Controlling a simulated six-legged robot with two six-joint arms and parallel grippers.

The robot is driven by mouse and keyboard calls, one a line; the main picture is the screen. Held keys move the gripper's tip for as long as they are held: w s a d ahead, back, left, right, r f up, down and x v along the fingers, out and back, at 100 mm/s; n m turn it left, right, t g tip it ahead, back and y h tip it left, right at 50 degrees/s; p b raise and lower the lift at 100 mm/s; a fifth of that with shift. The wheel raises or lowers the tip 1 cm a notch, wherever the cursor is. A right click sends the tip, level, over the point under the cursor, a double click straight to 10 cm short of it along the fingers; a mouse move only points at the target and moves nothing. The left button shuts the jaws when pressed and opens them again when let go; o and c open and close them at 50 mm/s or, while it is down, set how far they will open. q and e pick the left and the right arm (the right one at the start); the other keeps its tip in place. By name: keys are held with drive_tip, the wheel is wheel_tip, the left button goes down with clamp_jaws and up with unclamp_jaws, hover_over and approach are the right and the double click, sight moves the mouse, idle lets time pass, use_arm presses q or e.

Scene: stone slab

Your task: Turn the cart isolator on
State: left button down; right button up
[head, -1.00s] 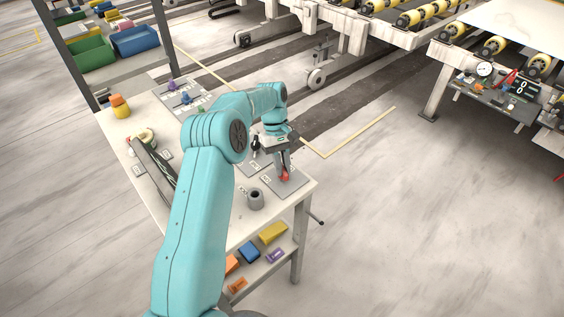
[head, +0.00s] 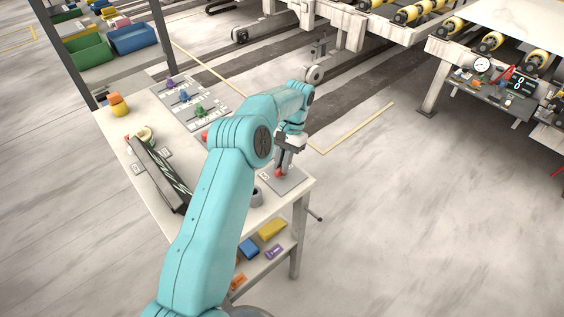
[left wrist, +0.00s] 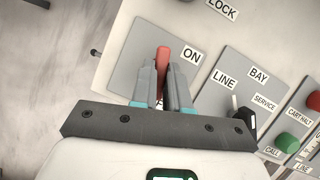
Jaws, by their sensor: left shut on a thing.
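The cart isolator is a grey plate (left wrist: 205,60) with a red handle (left wrist: 162,60) and an ON label (left wrist: 191,53) in the left wrist view. The handle stands up in the picture just left of ON. My left gripper (left wrist: 163,88) is shut on the handle, one finger on each side, hiding its lower part. In the head view the left gripper (head: 283,165) reaches down to the red handle (head: 280,173) over the grey plate (head: 291,183) at the table's near right corner. My right gripper is not in view.
To the right in the wrist view are a black selector (left wrist: 246,118) by LINE, BAY and SERVICE labels, a green button (left wrist: 286,143) and a red button (left wrist: 314,101). A grey cup-like object (head: 257,196) stands close to my arm on the table.

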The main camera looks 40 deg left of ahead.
use_arm(q)
drive_tip(key=shift+w+r+m+y, duration=0.15)
drive_tip(key=shift+m+y, duration=0.55)
drive_tip(key=shift+m, duration=0.9)
drive_tip(key=c, duration=1.2)
unclamp_jaws()
drive_tip(key=shift+c, duration=0.2)
drive_tip(key=shift+o, duration=0.6)
